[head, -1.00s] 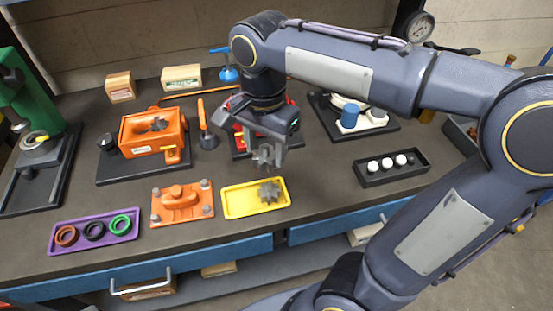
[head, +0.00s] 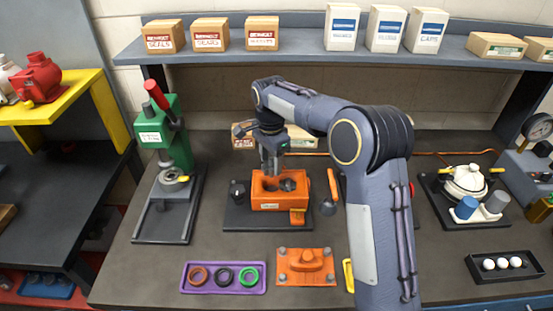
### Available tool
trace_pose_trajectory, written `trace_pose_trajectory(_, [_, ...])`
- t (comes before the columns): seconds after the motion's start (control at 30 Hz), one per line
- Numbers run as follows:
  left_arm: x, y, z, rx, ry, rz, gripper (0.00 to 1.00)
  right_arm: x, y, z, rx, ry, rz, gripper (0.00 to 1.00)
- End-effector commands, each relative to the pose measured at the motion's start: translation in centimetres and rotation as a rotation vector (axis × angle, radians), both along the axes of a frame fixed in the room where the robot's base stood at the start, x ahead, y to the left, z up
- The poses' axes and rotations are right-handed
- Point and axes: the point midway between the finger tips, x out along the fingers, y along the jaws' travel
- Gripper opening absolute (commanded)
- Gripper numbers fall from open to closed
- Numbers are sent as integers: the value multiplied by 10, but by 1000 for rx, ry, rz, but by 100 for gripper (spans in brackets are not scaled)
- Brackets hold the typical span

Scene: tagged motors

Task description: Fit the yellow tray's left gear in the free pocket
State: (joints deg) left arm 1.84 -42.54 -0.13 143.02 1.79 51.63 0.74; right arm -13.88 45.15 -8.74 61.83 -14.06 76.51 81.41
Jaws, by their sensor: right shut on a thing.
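The orange housing (head: 279,203) stands on a dark base left of centre, with one grey gear (head: 288,184) showing in its open top. My right gripper (head: 271,172) is shut, pointing down over the left part of that opening. The gear from the yellow tray is in its jaws, small and hard to make out here; I cannot tell whether it touches the pocket. The yellow tray (head: 348,275) shows only as a thin left edge beside my right arm, which hides the rest. My left gripper is out of view.
A green press (head: 172,140) stands left of the housing. An orange-handled tool (head: 332,190) is close on its right. In front are a purple tray (head: 190,288) with rings and an orange cover (head: 305,268). A shelf with boxes (head: 262,32) runs behind.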

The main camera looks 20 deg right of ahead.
Motion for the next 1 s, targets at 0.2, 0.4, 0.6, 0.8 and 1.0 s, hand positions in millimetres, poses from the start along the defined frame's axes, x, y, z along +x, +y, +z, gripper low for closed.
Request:
trace_pose_trajectory(0.2, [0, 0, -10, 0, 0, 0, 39, 2, 0, -12, 0, -2, -1, 19])
trace_pose_trajectory(0.4, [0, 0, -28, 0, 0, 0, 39, 2, 0, -31, 1, -2, 0, 19])
trace_pose_trajectory(0.6, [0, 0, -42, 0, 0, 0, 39, 1, 1, -46, 1, -3, 1, 19])
trace_pose_trajectory(0.8, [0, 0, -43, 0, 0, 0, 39, 1, 1, -47, 1, -3, 1, 19])
trace_pose_trajectory(1.0, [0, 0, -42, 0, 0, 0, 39, 1, 0, -47, 1, -3, 1, 19])
